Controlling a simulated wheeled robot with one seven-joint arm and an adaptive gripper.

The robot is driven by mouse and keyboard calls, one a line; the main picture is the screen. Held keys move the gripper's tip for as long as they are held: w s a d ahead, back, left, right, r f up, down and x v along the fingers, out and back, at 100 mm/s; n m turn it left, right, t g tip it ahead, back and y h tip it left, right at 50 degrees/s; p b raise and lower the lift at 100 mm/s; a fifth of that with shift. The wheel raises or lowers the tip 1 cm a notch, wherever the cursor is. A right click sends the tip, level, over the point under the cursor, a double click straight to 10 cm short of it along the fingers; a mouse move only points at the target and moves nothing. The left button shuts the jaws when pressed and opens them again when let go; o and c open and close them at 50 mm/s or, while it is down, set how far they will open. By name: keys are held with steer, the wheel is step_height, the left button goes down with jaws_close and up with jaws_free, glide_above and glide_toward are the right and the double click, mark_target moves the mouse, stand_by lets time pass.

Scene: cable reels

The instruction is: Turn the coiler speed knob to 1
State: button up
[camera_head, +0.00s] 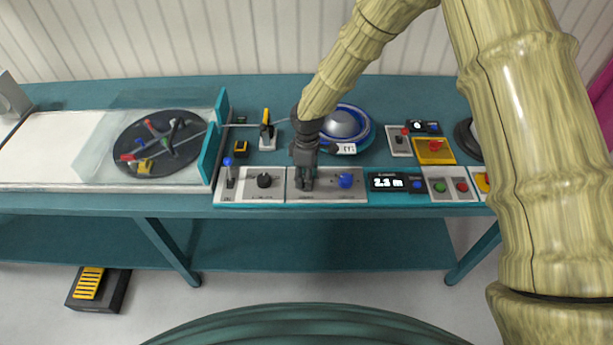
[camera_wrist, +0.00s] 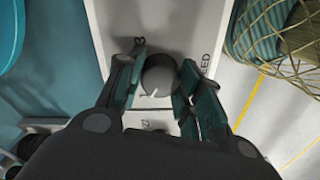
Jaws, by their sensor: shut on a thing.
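My gripper (camera_head: 304,183) reaches down onto the pale control panel (camera_head: 326,196) at the table's front edge. In the wrist view, the fingers of my gripper (camera_wrist: 163,88) are shut on the round grey speed knob (camera_wrist: 158,74), one on each side. A short white pointer mark shows on the knob's lower edge, toward the lower left. A "3" and part of the word "SPEED" are printed beside it, with other markings below that I cannot read surely. In the head view the knob is hidden by my gripper.
A blue knob (camera_head: 345,180) is close right of my gripper, and a black knob (camera_head: 264,181) and blue lever (camera_head: 229,171) are to its left. A blue-rimmed coiler (camera_head: 342,124) stands behind. A display (camera_head: 386,182) and button box (camera_head: 450,188) sit further right.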

steer(key=o, duration=1)
steer(key=shift+o, duration=0.2)
step_height(320, 180, up, 12)
steer(key=shift+w+d, duration=0.15)
steer(key=shift+w, duration=0.1)
